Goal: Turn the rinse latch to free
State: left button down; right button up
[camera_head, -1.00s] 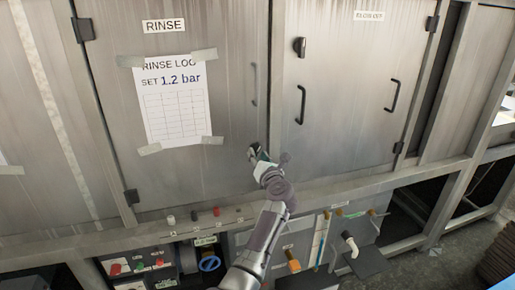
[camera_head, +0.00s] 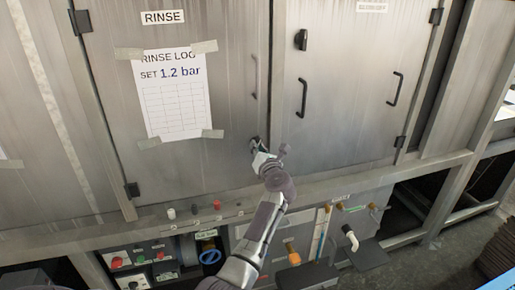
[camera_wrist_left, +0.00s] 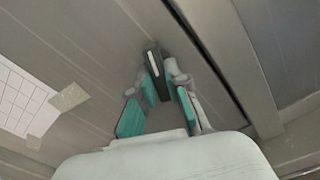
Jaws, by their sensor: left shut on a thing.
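The rinse door (camera_head: 185,180) is a closed grey steel panel with a RINSE label and a taped log sheet. In the left wrist view the rinse latch (camera_wrist_left: 154,62) is a small dark lever with a pale stripe, set on the door near its right edge. My left gripper (camera_head: 256,145) is at the lower right of the rinse door. In the left wrist view its teal-padded fingers (camera_wrist_left: 162,85) are closed around the latch. In the head view the gripper hides the latch. My right gripper is not in view.
A vertical handle (camera_head: 255,77) is above the gripper on the rinse door. The neighbouring door (camera_head: 345,130) has a black latch (camera_head: 301,39) and black handles. Below are knobs, a blue valve wheel (camera_head: 209,257), a control panel (camera_head: 137,265) and pipes.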

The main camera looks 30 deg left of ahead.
pick_arm(q)
jog(key=shift+r+m+p, duration=0.2)
jog(key=shift+m+p, duration=5.2)
jog(key=shift+m, duration=1)
jog(key=c, duration=1.2)
grip_release()
jog(key=shift+f, duration=0.1)
jog(key=shift+o, duration=0.2)
